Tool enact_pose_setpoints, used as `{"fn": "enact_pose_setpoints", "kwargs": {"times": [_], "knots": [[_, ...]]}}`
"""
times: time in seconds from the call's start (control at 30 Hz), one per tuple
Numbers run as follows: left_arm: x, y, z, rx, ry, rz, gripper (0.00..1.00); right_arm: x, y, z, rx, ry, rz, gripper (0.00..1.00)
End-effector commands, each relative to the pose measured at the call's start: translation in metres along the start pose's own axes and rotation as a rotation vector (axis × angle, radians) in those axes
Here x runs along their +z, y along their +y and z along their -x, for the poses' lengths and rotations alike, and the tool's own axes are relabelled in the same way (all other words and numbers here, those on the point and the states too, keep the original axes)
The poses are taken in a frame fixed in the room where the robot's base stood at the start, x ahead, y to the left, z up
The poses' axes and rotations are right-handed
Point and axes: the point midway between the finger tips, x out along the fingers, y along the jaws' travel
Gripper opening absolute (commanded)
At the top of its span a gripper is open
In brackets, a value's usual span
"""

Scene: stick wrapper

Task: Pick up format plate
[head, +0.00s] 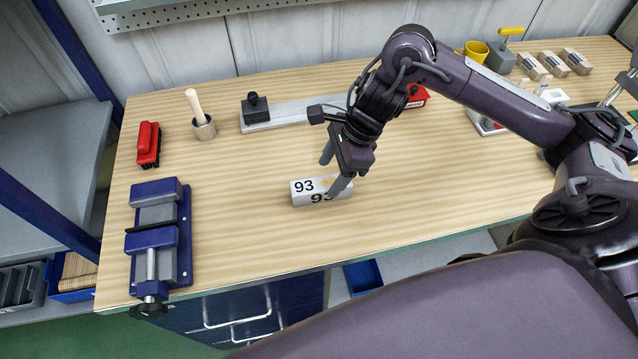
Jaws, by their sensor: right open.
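The format plate (306,198) is a small white block marked "93" on its top and front faces. It lies on the wooden workbench near the middle of the head view. My right gripper (334,174) is above and around the plate's right part, fingers pointing down. One finger is in front of the plate's right end and the other is behind it. The jaws are open, and I cannot tell whether either finger touches the plate. The front finger hides part of the front number. My left gripper is not in view.
A blue vise (157,235) stands at the left, with a red tool (149,145) and a cup holding a wooden handle (204,128) behind it. A grey rail with a black knob (256,108) lies behind the plate. The bench (430,215) is clear right of the plate.

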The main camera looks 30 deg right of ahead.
Motion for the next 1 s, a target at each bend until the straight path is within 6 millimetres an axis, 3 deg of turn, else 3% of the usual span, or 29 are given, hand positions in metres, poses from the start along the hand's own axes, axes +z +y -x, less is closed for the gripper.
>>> {"fn": "enact_pose_setpoints", "kwargs": {"times": [0.17, 0.43, 1.0], "knots": [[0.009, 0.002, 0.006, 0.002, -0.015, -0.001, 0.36, 0.003, -0.001, -0.020, 0.003, -0.004, -0.004, 0.62], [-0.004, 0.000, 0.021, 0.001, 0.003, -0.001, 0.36, 0.004, -0.005, -0.056, 0.001, -0.002, -0.004, 0.62], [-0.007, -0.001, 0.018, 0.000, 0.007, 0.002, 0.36, 0.002, -0.006, -0.062, -0.003, -0.002, -0.003, 0.62]]}}
